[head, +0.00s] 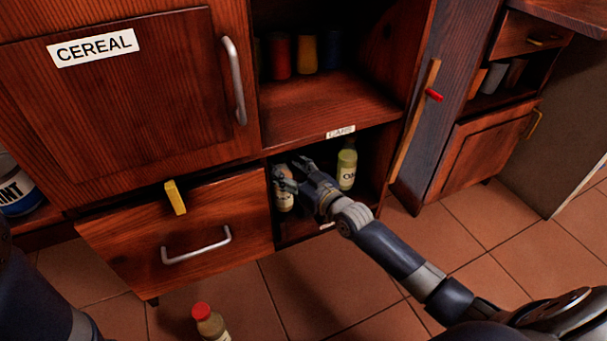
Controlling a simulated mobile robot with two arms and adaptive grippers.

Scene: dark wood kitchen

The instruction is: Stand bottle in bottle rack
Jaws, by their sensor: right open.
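My right gripper (291,173) is open and reaches into the lower open compartment (300,232) of the cabinet. A pale bottle (284,200) stands upright at the left side of that compartment, just below and partly behind the fingers. I cannot tell whether the fingers touch it. A yellow-green bottle (347,170) with a label stands upright to the right of the gripper. A bottle with a red cap (207,320) is on the floor at the bottom edge, partly cut off. I cannot make out separate rack slots. My left gripper is out of view.
A drawer (180,225) stands left of the compartment. A yellow block-like piece (175,197) sits at its top edge. Several jars (306,54) stand on the shelf above. A door (425,100) with a wooden edge stands open to the right. The tiled floor (320,290) in front is mostly clear.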

